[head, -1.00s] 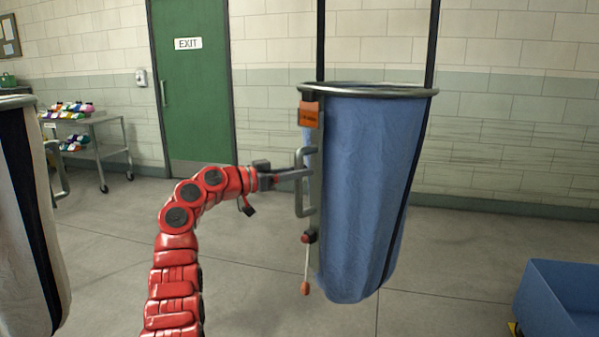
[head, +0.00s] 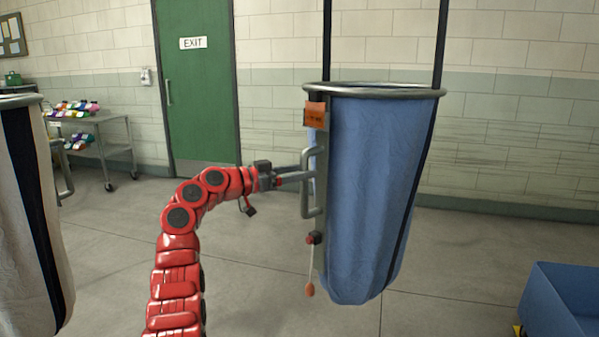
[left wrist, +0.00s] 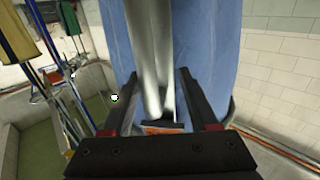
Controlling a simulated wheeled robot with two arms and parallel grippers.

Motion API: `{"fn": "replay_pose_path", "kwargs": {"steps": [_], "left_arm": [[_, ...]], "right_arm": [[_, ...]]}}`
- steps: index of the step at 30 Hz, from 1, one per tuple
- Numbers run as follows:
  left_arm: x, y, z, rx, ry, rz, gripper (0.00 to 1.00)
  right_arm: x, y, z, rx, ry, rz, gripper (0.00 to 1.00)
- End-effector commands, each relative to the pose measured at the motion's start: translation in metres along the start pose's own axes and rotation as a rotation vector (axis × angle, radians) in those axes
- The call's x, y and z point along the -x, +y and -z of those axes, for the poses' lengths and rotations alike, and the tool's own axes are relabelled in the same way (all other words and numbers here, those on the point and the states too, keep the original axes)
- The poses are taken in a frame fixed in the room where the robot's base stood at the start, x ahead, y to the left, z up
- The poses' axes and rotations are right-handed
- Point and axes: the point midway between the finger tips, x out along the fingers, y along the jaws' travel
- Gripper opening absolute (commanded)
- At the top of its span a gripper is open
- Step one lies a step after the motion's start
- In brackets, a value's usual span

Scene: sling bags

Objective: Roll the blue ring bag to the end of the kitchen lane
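The blue ring bag (head: 370,190) hangs upright from two dark straps, its bottom above the floor, with a metal ring (head: 375,91) at its mouth. An orange tag (head: 315,114) and a vertical grey handle (head: 306,185) are on its left side. A cord with an orange end (head: 310,290) hangs below the handle. My left gripper (head: 295,175) is at the handle with its fingers apart. In the left wrist view, the left gripper's fingers (left wrist: 160,98) stand on either side of the pale handle bar (left wrist: 150,50), with gaps showing. My right gripper is not in view.
A white bag with a dark stripe (head: 30,220) hangs at the left edge. A blue bin (head: 565,300) stands at lower right. A metal cart (head: 105,150) with colourful items is by the back wall, near the green exit door (head: 197,90). Grey floor is open between.

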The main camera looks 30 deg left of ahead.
Motion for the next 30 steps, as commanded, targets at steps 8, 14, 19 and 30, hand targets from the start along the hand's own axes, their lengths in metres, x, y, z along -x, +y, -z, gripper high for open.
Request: {"fn": "replay_pose_path", "kwargs": {"steps": [8, 14, 19, 30], "left_arm": [[0.023, 0.000, 0.001, -0.003, 0.000, 0.000, 0.57], [0.075, -0.002, 0.000, -0.002, 0.000, 0.005, 0.57], [0.120, -0.001, 0.000, 0.000, 0.000, 0.006, 0.57], [0.173, 0.000, 0.000, 0.000, 0.001, 0.002, 0.57]], "right_arm": [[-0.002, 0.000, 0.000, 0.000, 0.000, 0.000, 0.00], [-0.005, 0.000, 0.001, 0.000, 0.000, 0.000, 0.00], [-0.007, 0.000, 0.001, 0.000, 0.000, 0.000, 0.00], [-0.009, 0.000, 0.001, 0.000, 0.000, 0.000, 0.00]]}}
